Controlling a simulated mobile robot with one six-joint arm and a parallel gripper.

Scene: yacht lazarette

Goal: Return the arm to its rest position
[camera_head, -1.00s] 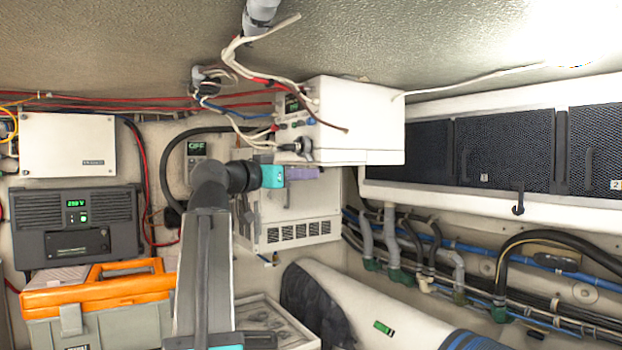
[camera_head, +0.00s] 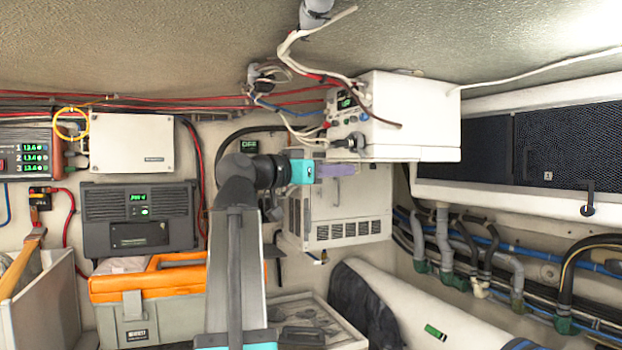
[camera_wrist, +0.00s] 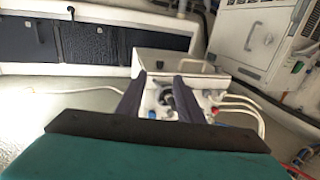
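My arm (camera_head: 237,270) rises from the bottom of the head view and bends right at the elbow. My gripper (camera_head: 345,170), with a teal body and purple-grey fingers, points right, in front of or below the white box with cables. In the wrist view my gripper (camera_wrist: 160,75) has its two dark fingers apart with a visible gap. Nothing is held between them. The white box's connector panel (camera_wrist: 165,97) shows behind and between the fingers. I cannot tell the exact distance to it.
The white box (camera_head: 425,110) hangs close by, with loose white cables. A vented white unit (camera_head: 350,222) is behind. An orange-lidded toolbox (camera_head: 170,305), a dark charger (camera_head: 140,220) and a crate (camera_head: 50,310) are left. Black mesh lockers (camera_head: 560,150) and pipes line the right.

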